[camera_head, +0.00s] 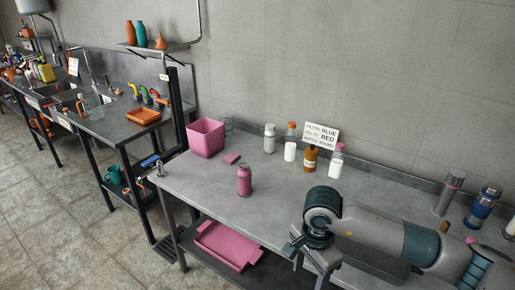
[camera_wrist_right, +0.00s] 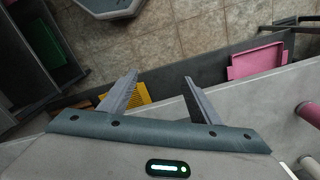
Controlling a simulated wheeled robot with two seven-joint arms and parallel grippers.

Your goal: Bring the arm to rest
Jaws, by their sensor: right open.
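My right arm (camera_head: 375,230) reaches in from the right over the front edge of the grey metal table (camera_head: 215,187). Its gripper (camera_head: 300,247) is near that edge, partly hidden by the wrist. In the right wrist view the two fingers (camera_wrist_right: 160,80) are spread apart with nothing between them. They point past the table edge, over a lower dark shelf and the tiled floor. My left gripper is not in view.
A pink bottle (camera_head: 244,181), a pink bin (camera_head: 206,138) and a small pink block (camera_head: 232,159) stand on the table. Several bottles and a sign (camera_head: 321,135) stand at the back. A pink tray (camera_head: 228,246) lies below. The table's front left is clear.

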